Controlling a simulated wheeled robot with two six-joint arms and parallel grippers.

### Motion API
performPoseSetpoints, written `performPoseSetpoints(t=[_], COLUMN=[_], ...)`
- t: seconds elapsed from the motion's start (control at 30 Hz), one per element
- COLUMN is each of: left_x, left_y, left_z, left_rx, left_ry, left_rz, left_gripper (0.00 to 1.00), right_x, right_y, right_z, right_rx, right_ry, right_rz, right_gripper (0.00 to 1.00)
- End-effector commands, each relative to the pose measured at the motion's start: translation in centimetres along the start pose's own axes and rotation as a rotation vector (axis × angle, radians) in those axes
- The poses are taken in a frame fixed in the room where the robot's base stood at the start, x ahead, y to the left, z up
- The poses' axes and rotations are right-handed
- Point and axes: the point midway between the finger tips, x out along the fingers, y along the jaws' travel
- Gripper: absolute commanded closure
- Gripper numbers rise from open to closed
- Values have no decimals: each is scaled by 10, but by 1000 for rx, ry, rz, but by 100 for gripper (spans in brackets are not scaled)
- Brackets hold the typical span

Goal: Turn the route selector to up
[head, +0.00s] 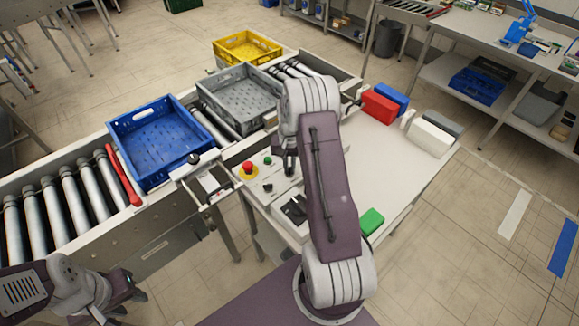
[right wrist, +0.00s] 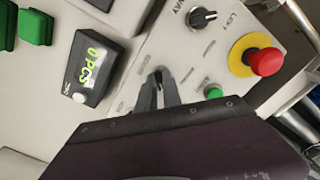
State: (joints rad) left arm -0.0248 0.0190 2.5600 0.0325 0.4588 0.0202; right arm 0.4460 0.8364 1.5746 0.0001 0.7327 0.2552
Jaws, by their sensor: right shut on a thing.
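My right gripper (right wrist: 158,84) has its two dark fingers close together on the light control panel (right wrist: 130,100). They are shut on a small dark knob (right wrist: 158,71), mostly hidden between the tips. Its pointing direction and labels cannot be read. Another black knob (right wrist: 204,17) stands free on the panel, with partly cut lettering beside it. In the head view, my right gripper (head: 290,162) reaches down onto the panel, partly behind my own arm. My left gripper (head: 131,287) is low at the left, away from the panel; its opening is unclear.
A red stop button (right wrist: 265,61) on a yellow ring and a green button (right wrist: 213,91) sit near the fingers. A counter display (right wrist: 90,68) is on the other side. A blue crate (head: 150,165) and grey crate (head: 225,82) stand on the roller conveyor (head: 70,200).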

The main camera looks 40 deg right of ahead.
Motion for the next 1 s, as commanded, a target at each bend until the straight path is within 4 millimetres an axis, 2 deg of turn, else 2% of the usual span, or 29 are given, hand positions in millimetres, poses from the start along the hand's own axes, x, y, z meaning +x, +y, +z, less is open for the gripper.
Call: performPoseSetpoints(t=[0.27, 0.3, 0.37, 0.4, 0.7, 0.77, 1.0], left_x=[-1, -1, -1, -1, 1, 3, 13], left_y=[0, 0, 0, 0, 0, 0, 0], left_z=[0, 0, 0, 0, 0, 0, 1], left_rx=[0, 0, 0, 0, 0, 0, 0], left_ry=[0, 0, 0, 0, 0, 0, 0], left_rz=[0, 0, 0, 0, 0, 0, 0], left_gripper=[64, 64, 64, 64, 64, 64, 64], right_x=[-4, -4, -3, -3, -3, -9, -61], right_y=[-1, -1, -1, -1, 0, 0, 0], right_z=[-4, -4, -4, -4, -2, -2, -3], right_rx=[0, -1, -1, -1, -1, -1, -1], right_ry=[14, 14, 13, 12, 6, 9, 13], right_rz=[-3, -3, -3, -3, -1, -2, -3], right_gripper=[100, 87, 71, 68, 68, 68, 68])
